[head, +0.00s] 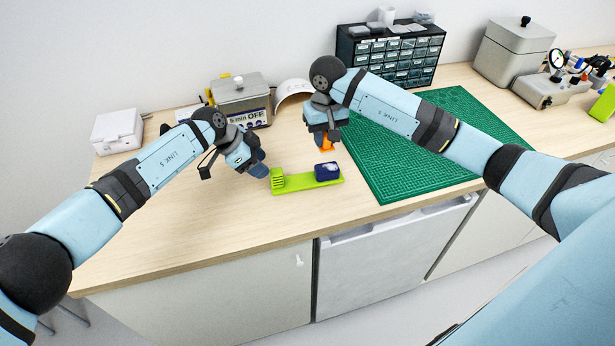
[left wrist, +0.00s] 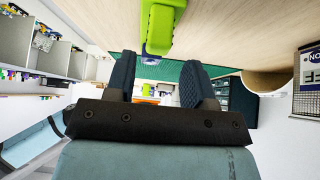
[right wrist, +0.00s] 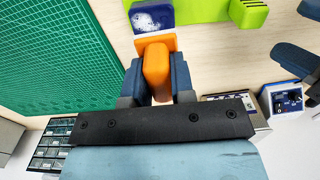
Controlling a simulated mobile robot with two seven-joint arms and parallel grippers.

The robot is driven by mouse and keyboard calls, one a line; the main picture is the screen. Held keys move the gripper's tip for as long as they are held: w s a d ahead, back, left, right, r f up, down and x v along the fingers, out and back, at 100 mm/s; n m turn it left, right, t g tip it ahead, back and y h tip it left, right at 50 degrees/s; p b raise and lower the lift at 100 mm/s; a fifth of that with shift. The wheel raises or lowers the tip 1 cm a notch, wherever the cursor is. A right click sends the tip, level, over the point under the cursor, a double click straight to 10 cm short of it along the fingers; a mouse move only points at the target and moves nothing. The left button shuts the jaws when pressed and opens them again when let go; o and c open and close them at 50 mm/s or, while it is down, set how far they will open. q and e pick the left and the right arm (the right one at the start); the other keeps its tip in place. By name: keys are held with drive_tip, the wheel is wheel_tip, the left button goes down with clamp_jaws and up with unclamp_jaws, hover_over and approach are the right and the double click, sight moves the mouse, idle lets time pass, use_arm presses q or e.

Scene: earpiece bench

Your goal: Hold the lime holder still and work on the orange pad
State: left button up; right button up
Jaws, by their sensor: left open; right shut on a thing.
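The lime holder (head: 300,184) lies flat on the wooden bench, left of the green mat. A ribbed lime block (head: 278,180) stands at its left end. A dark blue block (head: 327,171) with a white-flecked top sits at its right end. The pad also shows in the head view (head: 327,148). My left gripper (head: 262,170) is open beside the ribbed end. In the left wrist view the holder (left wrist: 162,25) lies beyond its fingers.
The green cutting mat (head: 420,150) covers the bench to the right. A grey lidded box (head: 240,95), a white arched piece (head: 294,90) and a drawer cabinet (head: 390,55) stand behind. Bare wood lies left of and in front of the holder.

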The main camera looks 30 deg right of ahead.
sight(277, 178)
use_arm(q)
drive_tip(key=shift+x, duration=3.65)
clamp_jaws()
drive_tip(key=shift+c, duration=0.2)
unclamp_jaws()
clamp_jaws()
drive_tip(key=shift+s+f, duration=0.15)
drive_tip(key=shift+f, duration=0.05)
